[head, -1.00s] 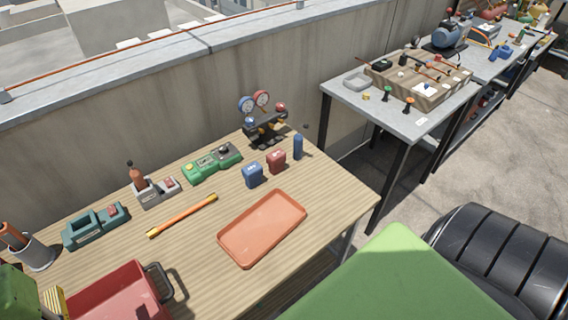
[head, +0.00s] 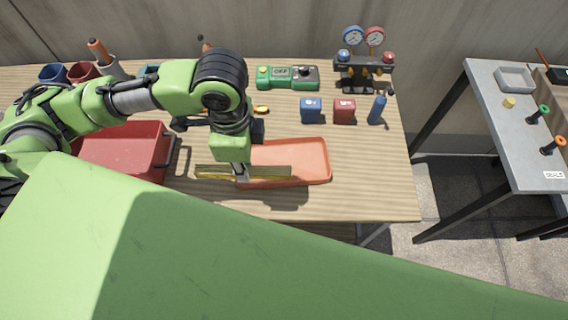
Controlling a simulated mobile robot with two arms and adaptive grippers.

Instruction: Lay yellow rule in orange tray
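The yellow rule (head: 212,176) is a long flat strip held across the left part of the orange tray (head: 310,160). Its right part is over the tray and its left part sticks out past the tray's left edge, over the table. My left gripper (head: 241,176) points down at the tray's left end and is shut on the rule near its middle. I cannot tell whether the rule touches the tray. The tray lies flat on the wooden table and looks otherwise empty. My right gripper is not in view.
A red bin (head: 120,150) with a dark handle stands left of the tray. Behind are a blue block (head: 311,110), a red block (head: 344,111), a blue cylinder (head: 377,109), a green device (head: 288,77) and a gauge set (head: 363,65). The table's right end is clear.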

